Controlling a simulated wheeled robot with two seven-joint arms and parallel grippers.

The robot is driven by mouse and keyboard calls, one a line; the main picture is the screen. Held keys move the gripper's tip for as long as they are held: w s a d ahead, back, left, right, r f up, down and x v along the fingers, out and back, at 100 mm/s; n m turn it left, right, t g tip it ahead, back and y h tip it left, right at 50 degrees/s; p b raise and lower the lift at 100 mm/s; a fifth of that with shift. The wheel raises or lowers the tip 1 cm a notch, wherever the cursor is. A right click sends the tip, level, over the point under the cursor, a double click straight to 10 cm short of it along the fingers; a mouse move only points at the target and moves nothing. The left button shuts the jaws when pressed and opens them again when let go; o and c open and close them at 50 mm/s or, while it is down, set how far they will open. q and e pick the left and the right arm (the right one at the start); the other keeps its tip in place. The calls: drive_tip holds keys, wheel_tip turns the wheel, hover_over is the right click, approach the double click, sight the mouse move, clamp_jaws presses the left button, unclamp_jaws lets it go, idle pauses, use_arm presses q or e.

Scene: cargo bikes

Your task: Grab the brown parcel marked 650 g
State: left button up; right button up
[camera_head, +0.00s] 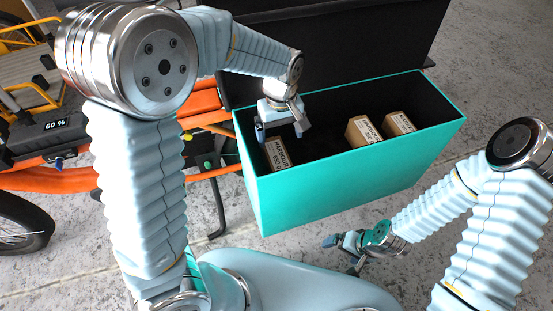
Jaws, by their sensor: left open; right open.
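Three brown parcels with white printed labels stand in the teal cargo box (340,197): a left parcel (278,152) at the box's left end, a middle parcel (362,131) and a right parcel (398,124). The print is too small to tell which one is marked 650 g. My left gripper (281,130) reaches into the left end of the box. It is open, with its fingers to either side just above the left parcel; whether they touch it I cannot tell. My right gripper (342,254) is open and empty, low outside the box's front wall.
The box's dark lid (340,40) stands open behind it. An orange cargo bike (60,178) with a 60 % display (55,124) is on the left. Between the left and middle parcels the box floor is clear. Bare concrete floor (500,60) lies to the right.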

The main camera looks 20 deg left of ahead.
sight(277, 155)
use_arm(q)
wheel_tip(277, 155, down, 4)
drive_tip(key=shift+f, duration=0.1)
drive_tip(key=f, duration=0.3)
drive_tip(key=s+f, duration=0.1)
drive_tip(key=shift+a+f+b, duration=0.15)
drive_tip(key=shift+a+b, duration=0.1)
drive_tip(key=shift+b, duration=0.05)
drive_tip(key=shift+w+f, duration=0.1)
drive_tip(key=shift+f, duration=0.45)
drive_tip(key=shift+r, duration=0.1)
drive_tip(key=c, duration=1.6)
